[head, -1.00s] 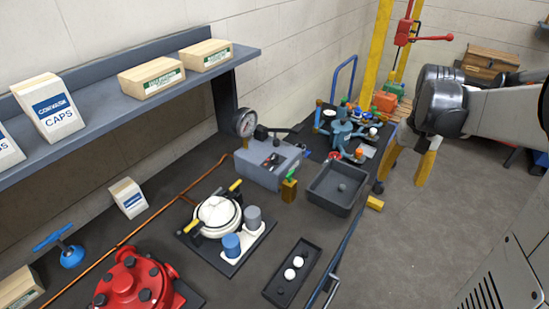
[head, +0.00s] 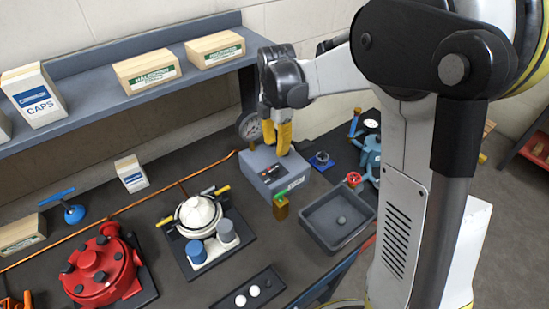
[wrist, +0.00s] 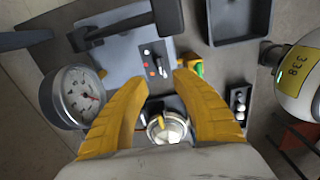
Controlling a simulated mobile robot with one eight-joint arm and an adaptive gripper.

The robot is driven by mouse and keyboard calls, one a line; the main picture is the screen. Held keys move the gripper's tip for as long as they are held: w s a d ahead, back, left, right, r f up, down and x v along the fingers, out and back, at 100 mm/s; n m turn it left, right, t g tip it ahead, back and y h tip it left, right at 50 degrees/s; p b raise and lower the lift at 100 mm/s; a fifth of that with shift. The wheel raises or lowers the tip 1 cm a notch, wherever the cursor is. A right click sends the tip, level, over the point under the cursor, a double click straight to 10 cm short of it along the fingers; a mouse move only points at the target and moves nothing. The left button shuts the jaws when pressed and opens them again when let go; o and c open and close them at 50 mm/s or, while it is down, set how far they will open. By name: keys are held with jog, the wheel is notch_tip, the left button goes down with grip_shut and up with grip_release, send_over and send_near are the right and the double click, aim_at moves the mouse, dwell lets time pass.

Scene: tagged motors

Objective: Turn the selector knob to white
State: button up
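The grey control box (head: 276,172) stands on the dark bench. Its face carries a small dark panel (head: 270,172), also visible in the wrist view (wrist: 155,61). The panel has small red, orange and white marks and a dark piece that looks like the selector knob; its pointing direction is too small to tell. My gripper (head: 276,148) hangs over the box's back part. In the wrist view, its yellow fingers (wrist: 161,79) are spread apart with nothing between them, and the panel shows just beyond the tips.
A round gauge (wrist: 78,96) is close beside the left finger. A black lever (wrist: 130,24) crosses the box's far side. A grey tray (head: 338,218), a green-topped brass part (head: 280,207) and a white-lidded pot (head: 198,215) stand nearby. A shelf (head: 120,98) runs behind.

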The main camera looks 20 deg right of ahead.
aim_at(274, 169)
jog(key=shift+w+a+f, duration=0.1)
jog(key=shift+a+f, duration=0.15)
notch_tip(274, 169, down, 10)
jog(key=shift+a+f+b, duration=0.15)
jog(key=shift+b, duration=0.9)
grip_shut()
